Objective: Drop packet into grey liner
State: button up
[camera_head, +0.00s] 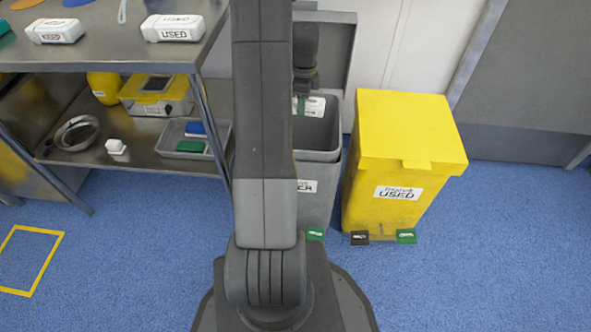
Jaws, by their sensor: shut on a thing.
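A white packet (316,106) with dark lettering and a green part hangs at the end of my gripper (301,102). My gripper is shut on it, and its fingers are partly hidden behind my arm. The packet shows in front of the dark inside of the grey bin (320,203), near the top of its opening. Its exact height against the rim cannot be told. The bin's lid (340,50) stands open at the back. My arm covers the bin's left part and some of its label, which ends in "ER". No separate liner can be made out.
A yellow bin (400,150) marked "USED" stands shut, close to the grey bin's right. Blue floor is clear at the right and front.

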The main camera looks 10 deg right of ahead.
jog(key=shift+f+b, duration=1.05)
jog(key=shift+f, duration=0.8)
jog(key=o, duration=1.1)
jog(key=shift+c, duration=0.2)
notch_tip(320, 180, up, 14)
jog(key=p, duration=0.4)
jog(key=shift+f, duration=0.1)
